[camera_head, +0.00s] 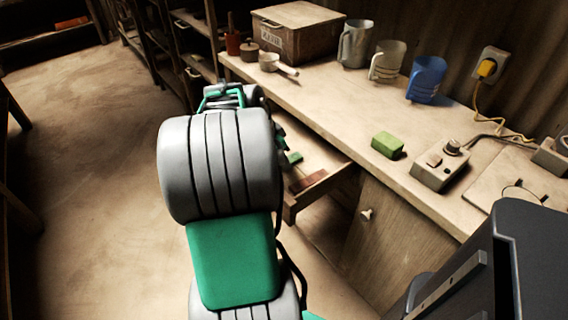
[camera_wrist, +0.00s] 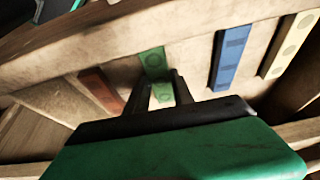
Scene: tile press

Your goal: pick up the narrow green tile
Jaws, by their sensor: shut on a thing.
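In the wrist view the narrow green tile (camera_wrist: 153,64) lies in a wooden drawer, with round marks on its face. My gripper (camera_wrist: 162,88) has its two dark fingers on either side of the tile, shut on it. Part of the tile shows beyond the fingers and part between them. Whether it is lifted off the drawer floor I cannot tell. In the head view my arm hides most of the gripper; a bit of green (camera_head: 293,157) shows beside it in the open drawer (camera_head: 318,183).
A red-brown tile (camera_wrist: 101,90) lies left of the green one; a blue tile (camera_wrist: 229,60) and a cream tile (camera_wrist: 287,46) lie right. The drawer walls are close around. Above, the counter (camera_head: 330,105) holds a green block (camera_head: 387,145), a control box (camera_head: 441,168) and several mugs.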

